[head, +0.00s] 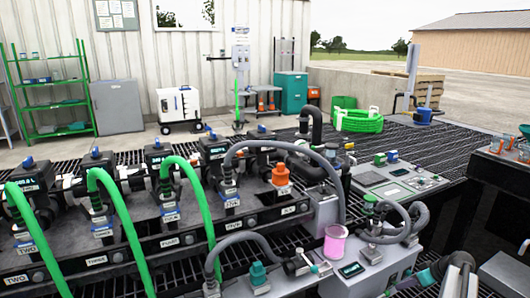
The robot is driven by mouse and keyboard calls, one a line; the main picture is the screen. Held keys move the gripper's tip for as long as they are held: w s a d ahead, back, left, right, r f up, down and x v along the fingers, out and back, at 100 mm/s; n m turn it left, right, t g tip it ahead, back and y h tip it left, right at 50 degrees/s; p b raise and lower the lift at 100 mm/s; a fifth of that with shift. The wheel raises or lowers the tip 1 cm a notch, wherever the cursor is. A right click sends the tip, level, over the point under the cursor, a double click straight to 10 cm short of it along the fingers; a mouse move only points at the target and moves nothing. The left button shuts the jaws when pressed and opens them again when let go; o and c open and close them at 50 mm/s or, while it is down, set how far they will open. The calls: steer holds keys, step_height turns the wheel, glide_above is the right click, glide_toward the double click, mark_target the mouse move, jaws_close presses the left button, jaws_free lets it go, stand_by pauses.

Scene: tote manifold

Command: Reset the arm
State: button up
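I cannot make out my gripper anywhere in the head view. No fingertips show, so whether it is open or shut is hidden. A dark and pale curved part (459,268) rises at the lower right edge; I cannot tell whether it is part of my arm or a hose.
A manifold bench (170,243) with valves and green hoses (122,220) fills the left and middle. A grey hose (338,180) arches over it. A pink cup (335,243) stands on a grey unit at front.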

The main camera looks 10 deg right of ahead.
steer(key=s+a+f+m+g+p, duration=0.1)
steer(key=s+a+f+g+p, duration=0.15)
steer(key=a, duration=0.85)
steer(key=s+a+f+g+y+p, duration=0.1)
steer(key=a+f+g+p, duration=0.2)
steer(key=a, duration=0.8)
steer(key=s+a+f+m+g+p, duration=0.1)
steer(key=s+a+f+p, duration=0.3)
steer(key=a, duration=0.7)
steer(key=s+a+r+g+h+p, duration=0.2)
steer(key=s+a+g+p, duration=0.3)
steer(key=s+a+p, duration=0.7)
steer(key=s+a+h, duration=0.1)
steer(key=s+a, duration=0.4)
steer(key=s, duration=0.4)
steer(key=shift+s+a+r, duration=0.2)
steer(key=shift+s+r, duration=0.2)
